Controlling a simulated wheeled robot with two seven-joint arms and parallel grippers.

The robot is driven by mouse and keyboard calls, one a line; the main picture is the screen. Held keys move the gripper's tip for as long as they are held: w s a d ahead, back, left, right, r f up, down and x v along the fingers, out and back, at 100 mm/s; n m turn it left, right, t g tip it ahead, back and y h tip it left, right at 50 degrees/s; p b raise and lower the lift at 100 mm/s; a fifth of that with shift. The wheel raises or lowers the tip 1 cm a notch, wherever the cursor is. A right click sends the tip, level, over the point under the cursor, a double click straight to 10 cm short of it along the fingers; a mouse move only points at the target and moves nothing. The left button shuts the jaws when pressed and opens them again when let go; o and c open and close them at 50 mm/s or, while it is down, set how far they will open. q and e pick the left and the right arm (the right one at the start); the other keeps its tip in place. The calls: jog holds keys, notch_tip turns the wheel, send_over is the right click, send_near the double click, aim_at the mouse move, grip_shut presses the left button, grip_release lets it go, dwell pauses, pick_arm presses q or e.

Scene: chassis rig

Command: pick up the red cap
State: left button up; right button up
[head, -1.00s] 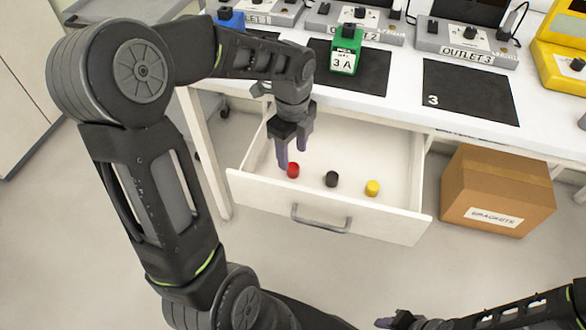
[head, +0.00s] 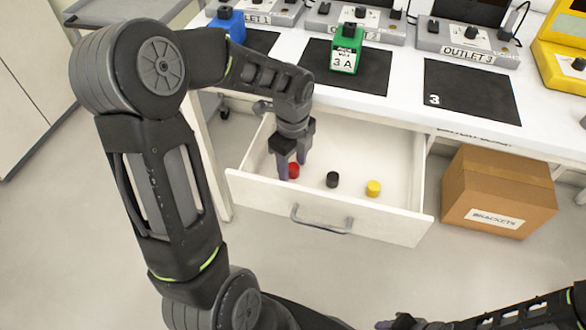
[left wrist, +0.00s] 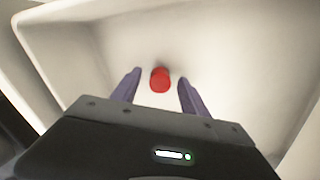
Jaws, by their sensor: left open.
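The red cap (head: 293,171) stands in the open white drawer (head: 387,222), near its left front corner. In the left wrist view the red cap (left wrist: 160,80) lies between and slightly beyond the two purple fingertips, with a gap on each side. My left gripper (head: 292,170) points down into the drawer right at the cap. In the left wrist view my left gripper (left wrist: 158,88) is open and empty. In the head view a finger partly hides the cap. My right gripper (head: 393,323) shows only partly at the bottom edge, and its jaws are unclear.
A black cap (head: 332,180) and a yellow cap (head: 373,188) stand to the right in the same drawer. The drawer walls are close to the left gripper. A cardboard box (head: 497,195) is right of the drawer. A green block (head: 346,50) stands on the table above.

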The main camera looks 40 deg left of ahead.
pick_arm(q)
grip_shut()
dwell(0.7)
